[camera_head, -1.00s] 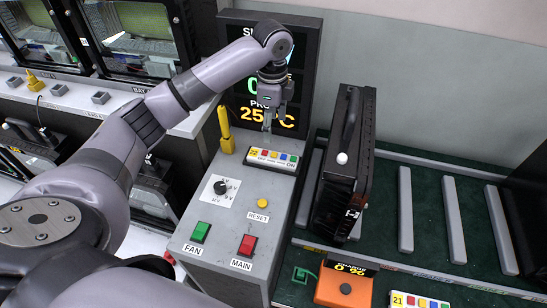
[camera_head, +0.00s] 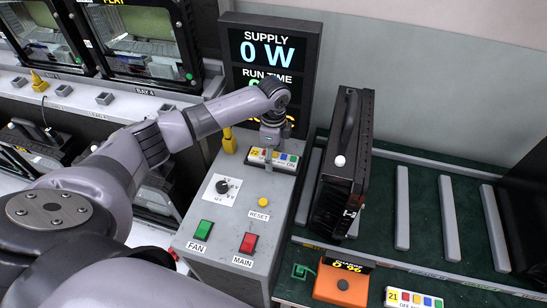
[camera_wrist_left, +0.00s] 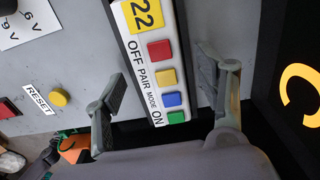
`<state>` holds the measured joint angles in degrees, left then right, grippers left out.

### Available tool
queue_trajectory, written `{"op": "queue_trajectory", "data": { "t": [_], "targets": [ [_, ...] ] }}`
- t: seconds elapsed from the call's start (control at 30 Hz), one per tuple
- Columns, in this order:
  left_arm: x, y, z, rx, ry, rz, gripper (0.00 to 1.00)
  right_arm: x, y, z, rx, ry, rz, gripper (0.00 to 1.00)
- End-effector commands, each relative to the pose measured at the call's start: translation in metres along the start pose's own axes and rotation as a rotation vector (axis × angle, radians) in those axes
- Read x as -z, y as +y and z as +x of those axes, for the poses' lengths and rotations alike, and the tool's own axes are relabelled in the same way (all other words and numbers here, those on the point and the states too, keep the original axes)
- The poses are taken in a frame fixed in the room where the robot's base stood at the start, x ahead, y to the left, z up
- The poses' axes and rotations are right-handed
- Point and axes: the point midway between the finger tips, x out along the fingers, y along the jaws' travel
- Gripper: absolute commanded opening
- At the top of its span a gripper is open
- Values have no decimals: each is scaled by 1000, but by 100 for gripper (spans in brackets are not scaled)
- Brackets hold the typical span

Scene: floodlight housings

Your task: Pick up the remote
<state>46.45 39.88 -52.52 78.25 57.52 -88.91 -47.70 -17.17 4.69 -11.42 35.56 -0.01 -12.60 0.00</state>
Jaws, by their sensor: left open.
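A white remote marked 22 (camera_head: 286,160) with coloured buttons lies on the grey console at the foot of the display. In the left wrist view the remote (camera_wrist_left: 147,50) shows its yellow label and red, yellow, blue and green buttons. My left gripper (camera_head: 269,154) is open above it, and part of the remote is hidden behind the gripper in the head view. In the left wrist view the fingers of the gripper (camera_wrist_left: 162,88) stand on either side of the remote, with gaps to it. A second remote marked 21 (camera_head: 414,301) is at the bottom right. My right gripper is out of view.
The console (camera_head: 230,255) carries a yellow upright handle (camera_head: 229,142), a dial, a RESET button (camera_head: 264,202) and FAN and MAIN switches. A tall black housing (camera_head: 343,170) stands close to the right. The display (camera_head: 270,50) rises behind.

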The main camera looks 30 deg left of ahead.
Motion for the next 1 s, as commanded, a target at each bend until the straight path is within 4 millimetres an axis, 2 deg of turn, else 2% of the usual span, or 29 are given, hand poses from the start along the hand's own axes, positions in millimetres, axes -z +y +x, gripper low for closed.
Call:
{"op": "queue_trajectory", "data": {
  "t": [0.13,0.9,1.0],
  "targets": [
    [0,0,0,0,0,0,64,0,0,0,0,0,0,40],
    [0,0,-1,0,0,0,12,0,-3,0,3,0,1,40],
    [0,0,-1,1,1,0,11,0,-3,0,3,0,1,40]
  ]
}}
